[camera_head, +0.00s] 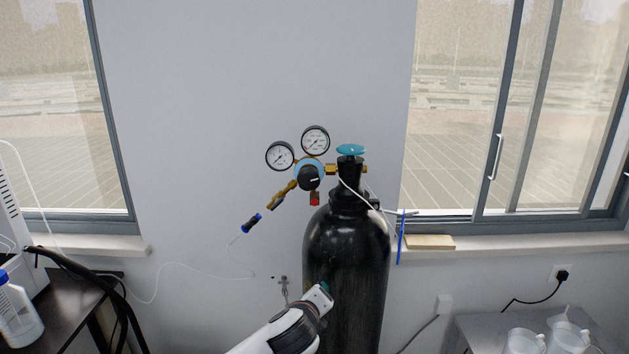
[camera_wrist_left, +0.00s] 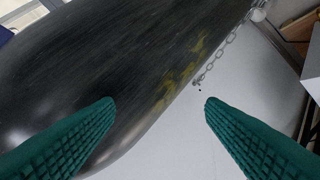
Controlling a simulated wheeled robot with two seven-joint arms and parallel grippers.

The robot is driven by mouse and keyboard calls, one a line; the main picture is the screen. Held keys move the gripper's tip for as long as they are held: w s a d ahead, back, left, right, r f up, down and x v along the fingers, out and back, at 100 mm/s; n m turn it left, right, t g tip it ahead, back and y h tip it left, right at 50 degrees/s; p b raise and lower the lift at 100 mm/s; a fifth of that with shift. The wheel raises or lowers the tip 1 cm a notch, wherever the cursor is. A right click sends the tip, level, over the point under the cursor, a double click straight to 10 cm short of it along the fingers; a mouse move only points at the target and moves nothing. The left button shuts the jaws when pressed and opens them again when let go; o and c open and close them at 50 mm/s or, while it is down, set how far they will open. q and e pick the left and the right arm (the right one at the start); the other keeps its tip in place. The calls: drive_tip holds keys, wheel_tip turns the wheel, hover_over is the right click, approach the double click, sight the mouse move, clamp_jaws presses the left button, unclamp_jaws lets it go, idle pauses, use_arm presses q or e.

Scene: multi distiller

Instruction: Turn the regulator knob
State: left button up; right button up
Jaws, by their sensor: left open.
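The regulator knob (camera_head: 310,178) is a black round knob with a white mark, set in a blue ring below two round gauges (camera_head: 279,155). The regulator joins the neck of a tall black gas cylinder (camera_head: 346,240), which has a blue valve wheel (camera_head: 351,150) on top. My left gripper (camera_head: 324,290) is in front of the cylinder body, well below the knob. In the left wrist view its two green ridged fingers (camera_wrist_left: 158,102) are apart, with nothing between them, and the cylinder (camera_wrist_left: 100,60) fills the upper left. The knob is not in the wrist view. My right gripper is not in view.
A thin hose (camera_head: 205,268) runs from the regulator's blue-ended outlet to the left. A chain (camera_wrist_left: 225,50) hangs by the cylinder. A dark table (camera_head: 60,310) stands left, and a grey table (camera_head: 480,325) with plastic jugs (camera_head: 568,338) stands right. The wall around the gauges is clear.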

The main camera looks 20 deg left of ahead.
use_arm(q)
wheel_tip(320, 180, up, 15)
drive_tip(key=s+m+t+y, duration=0.1)
drive_tip(key=m+t, duration=0.2)
drive_tip(key=m, duration=0.3)
drive_tip(key=m+t+y, duration=0.1)
drive_tip(key=m+t, duration=0.1)
drive_tip(key=m, duration=0.3)
approach(308, 182)
drive_tip(key=p+x, duration=0.3)
drive_tip(key=x, duration=0.6)
drive_tip(key=shift+w+r, duration=0.1)
drive_tip(key=shift+w, duration=0.15)
drive_tip(key=shift+w+a, duration=0.2)
drive_tip(key=shift+w, duration=0.35)
drive_tip(key=c, duration=1)
drive_tip(key=shift+o, duration=0.2)
drive_tip(key=shift+n, duration=0.3)
